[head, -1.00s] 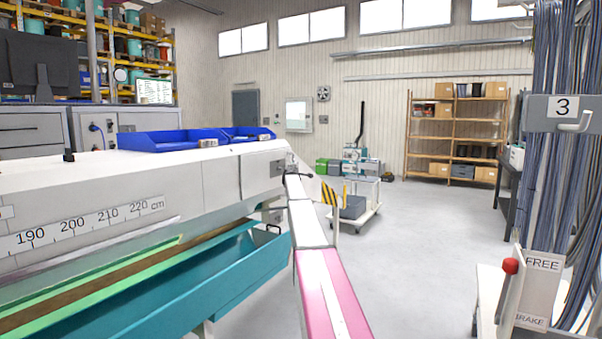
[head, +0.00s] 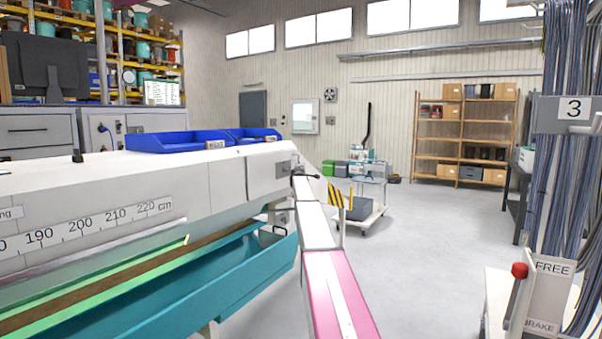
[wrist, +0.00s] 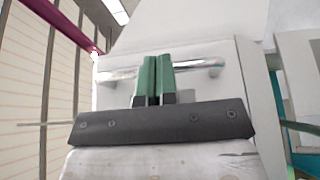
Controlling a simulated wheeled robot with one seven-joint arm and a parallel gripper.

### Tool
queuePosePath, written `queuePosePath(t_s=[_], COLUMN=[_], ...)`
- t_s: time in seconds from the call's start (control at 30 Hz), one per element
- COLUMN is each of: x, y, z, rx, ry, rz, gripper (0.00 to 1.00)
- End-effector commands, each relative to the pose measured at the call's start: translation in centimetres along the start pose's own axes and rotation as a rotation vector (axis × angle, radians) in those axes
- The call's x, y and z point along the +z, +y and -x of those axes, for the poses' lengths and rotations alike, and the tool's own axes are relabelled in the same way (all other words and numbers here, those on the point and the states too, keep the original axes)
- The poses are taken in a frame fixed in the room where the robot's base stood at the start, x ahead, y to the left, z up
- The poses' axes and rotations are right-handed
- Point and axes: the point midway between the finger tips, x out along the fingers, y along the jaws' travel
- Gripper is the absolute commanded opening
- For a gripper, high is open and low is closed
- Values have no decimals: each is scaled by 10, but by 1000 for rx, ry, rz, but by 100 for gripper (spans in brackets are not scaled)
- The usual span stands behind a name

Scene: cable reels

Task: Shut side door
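In the wrist view a white panel (wrist: 222,95) with a horizontal metal bar handle (wrist: 205,66) fills the middle; I take it for the side door. My gripper (wrist: 156,62) has two green fingers close together, with only a thin dark gap. They overlap the middle of the bar, which runs across behind them. I cannot tell whether they touch it. In the head view my white and pink arm reaches to the end of the long white machine (head: 225,170), and the small dark gripper (head: 304,174) is by its end. How far the door stands open is unclear.
A teal trough (head: 240,277) runs along the machine's front, left of my arm. A cart (head: 372,212) stands beyond the machine's end. Hanging cables and a FREE/BRAKE lever (head: 518,290) are on the right. The floor (head: 440,245) between is clear.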

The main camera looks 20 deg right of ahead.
Motion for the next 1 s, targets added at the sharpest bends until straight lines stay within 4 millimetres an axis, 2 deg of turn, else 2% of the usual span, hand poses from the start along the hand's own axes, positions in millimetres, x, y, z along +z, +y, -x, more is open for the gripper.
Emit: queuePosePath(t_s=[0.03,0.2,0.5,0.7,0.87,0.97,1.0], x=[7,22,51,59,61,59,57], y=[1,0,-1,-1,-1,-10,-19], z=[13,50,101,116,119,127,134], rx=[0,-1,-2,-2,-3,-17,-30], ry=[-4,-7,-8,-6,-6,-12,-18], rz=[-1,1,0,1,-1,-17,-33], gripper=[0,0,0,0,0,0,0])
